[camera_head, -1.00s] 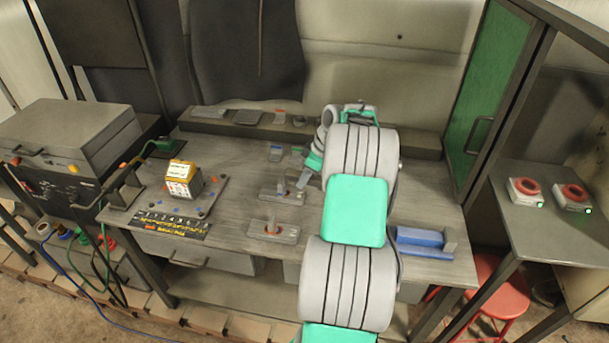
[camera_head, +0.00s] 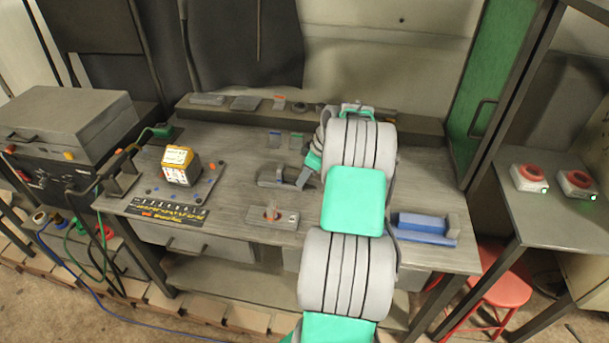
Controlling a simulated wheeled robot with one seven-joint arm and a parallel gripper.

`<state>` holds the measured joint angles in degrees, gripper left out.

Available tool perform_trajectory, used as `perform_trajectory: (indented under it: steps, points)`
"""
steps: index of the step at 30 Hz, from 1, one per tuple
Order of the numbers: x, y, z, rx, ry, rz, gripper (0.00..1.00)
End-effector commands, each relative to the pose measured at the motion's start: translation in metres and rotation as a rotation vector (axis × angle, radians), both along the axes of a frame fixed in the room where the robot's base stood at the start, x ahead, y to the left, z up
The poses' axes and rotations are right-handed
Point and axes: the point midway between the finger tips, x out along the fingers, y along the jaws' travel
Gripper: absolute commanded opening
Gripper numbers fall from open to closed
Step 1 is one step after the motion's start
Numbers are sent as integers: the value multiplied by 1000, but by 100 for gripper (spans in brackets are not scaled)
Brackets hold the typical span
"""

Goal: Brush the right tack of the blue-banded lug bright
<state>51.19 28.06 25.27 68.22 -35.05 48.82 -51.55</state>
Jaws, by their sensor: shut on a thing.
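A grey plate (camera_head: 288,217) with a reddish spot lies nearer the front edge. A yellow-topped box (camera_head: 180,165) stands on a plate at left. A blue block (camera_head: 421,226) lies at right. A grey back ledge (camera_head: 335,107) holds small pieces. My arm hides the bench's middle right.

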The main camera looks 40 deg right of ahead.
Motion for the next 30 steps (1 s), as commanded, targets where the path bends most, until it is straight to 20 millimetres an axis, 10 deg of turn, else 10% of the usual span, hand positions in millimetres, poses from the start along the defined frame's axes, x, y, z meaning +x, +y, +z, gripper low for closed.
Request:
perform_trajectory:
  steps: [30]
  points:
    - [7, -9, -5, 0, -1, 1, 0]
